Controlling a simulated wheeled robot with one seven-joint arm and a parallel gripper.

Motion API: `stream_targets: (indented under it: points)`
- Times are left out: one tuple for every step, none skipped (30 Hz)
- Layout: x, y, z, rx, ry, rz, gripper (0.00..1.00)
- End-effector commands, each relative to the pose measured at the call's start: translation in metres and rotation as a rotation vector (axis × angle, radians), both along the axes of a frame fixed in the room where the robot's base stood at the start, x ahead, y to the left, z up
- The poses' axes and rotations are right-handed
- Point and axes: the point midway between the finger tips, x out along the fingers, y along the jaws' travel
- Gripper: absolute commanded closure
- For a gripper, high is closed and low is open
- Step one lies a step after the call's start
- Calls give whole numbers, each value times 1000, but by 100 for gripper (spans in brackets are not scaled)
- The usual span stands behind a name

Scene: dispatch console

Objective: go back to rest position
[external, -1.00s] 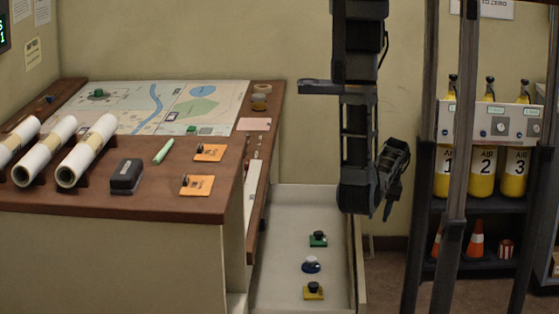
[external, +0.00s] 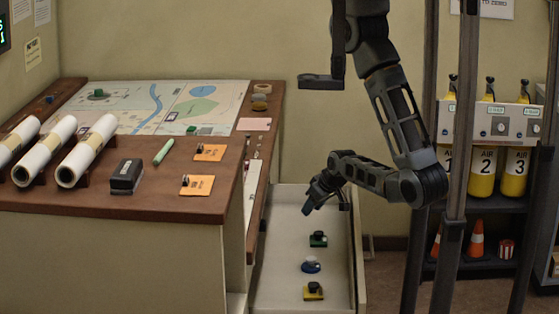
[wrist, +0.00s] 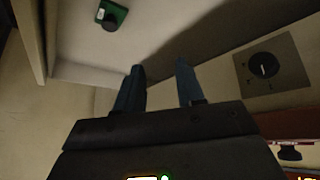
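My gripper (external: 312,203) hangs over the far end of the open pale drawer (external: 275,262), its fingers pointing down and left. In the wrist view my gripper (wrist: 159,72) has its two dark fingers apart, with nothing between them. My arm comes down from the top, bends at an elbow on the right and reaches back left to the gripper. A green block with a black knob (external: 318,240) sits in the drawer just below the gripper, apart from it. It also shows at the top of the wrist view (wrist: 112,16).
A blue piece (external: 311,265) and a yellow piece (external: 313,291) stand nearer in the drawer. The wooden desk (external: 150,203) with a map (external: 140,115) is left. A shelf with yellow air cylinders (external: 482,173) is right. A black knob (wrist: 263,65) shows in the wrist view.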

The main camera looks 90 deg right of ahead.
Motion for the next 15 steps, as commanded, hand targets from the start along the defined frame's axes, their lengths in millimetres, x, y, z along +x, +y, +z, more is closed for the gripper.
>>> stream_targets:
  points:
    - [12,16,10,-35,-23,75,62]
    - [19,24,17,-57,-42,113,62]
    - [27,35,26,-88,-68,164,62]
    - [33,43,33,-109,-89,202,62]
    - [35,54,38,-128,-109,231,62]
    - [35,69,46,-152,-138,266,62]
    - [37,79,54,-170,-164,294,62]
    - [37,89,62,-186,-191,322,62]
    - [38,102,75,-203,-232,360,62]
    - [38,112,84,-216,-264,391,62]
    - [37,122,94,-225,-295,419,62]
    - [36,135,108,-234,-340,459,62]
    - [34,145,119,-240,-375,488,62]
    - [33,154,129,-242,-410,517,62]
    - [30,165,144,-244,-456,554,62]
